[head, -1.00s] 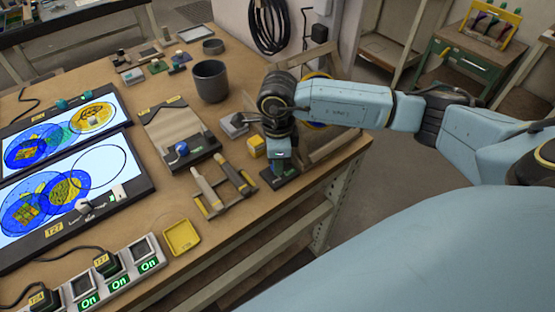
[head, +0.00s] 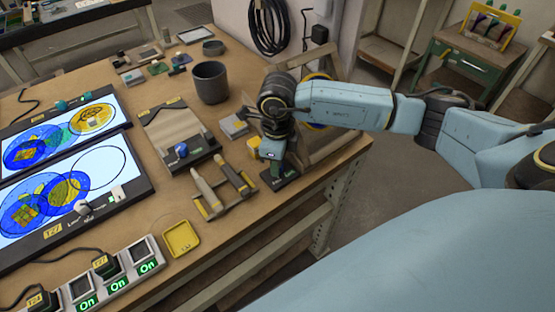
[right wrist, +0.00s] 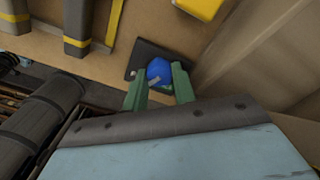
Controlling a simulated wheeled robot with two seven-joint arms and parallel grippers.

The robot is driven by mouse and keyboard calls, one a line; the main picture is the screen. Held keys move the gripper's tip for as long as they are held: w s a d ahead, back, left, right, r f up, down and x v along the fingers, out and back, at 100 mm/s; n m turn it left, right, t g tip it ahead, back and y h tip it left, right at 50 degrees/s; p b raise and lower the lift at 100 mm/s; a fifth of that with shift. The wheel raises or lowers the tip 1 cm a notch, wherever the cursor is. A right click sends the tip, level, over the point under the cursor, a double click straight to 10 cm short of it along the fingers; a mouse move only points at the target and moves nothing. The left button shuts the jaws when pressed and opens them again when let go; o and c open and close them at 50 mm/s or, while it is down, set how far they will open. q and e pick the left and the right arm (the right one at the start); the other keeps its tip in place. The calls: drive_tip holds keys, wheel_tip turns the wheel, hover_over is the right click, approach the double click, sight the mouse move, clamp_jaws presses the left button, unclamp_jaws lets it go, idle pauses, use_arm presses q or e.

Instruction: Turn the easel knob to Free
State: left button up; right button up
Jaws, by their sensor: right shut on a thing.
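The easel knob (right wrist: 160,72) is blue and round, with a pale mark on its side. It sits on a small dark base plate (right wrist: 146,58) that also shows at the table's right edge in the head view (head: 284,181). My right gripper (right wrist: 158,84) points down over the plate, its two green fingers on either side of the knob and shut on it. In the head view my right gripper (head: 275,168) hides the knob. Green lettering shows on the plate, too small to read. My left gripper is out of view.
A wooden easel frame (head: 342,140) stands behind my right wrist. A yellow block (head: 254,145) and two-pronged holder (head: 224,190) are close to the left. A board with another blue knob (head: 181,150), a dark cup (head: 210,82) and a yellow tray (head: 181,239) lie farther left.

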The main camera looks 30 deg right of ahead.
drive_tip(key=o, duration=1)
drive_tip(key=shift+r, duration=0.1)
wheel_tip(320, 180, up, 13)
drive_tip(key=shift+r, duration=0.15)
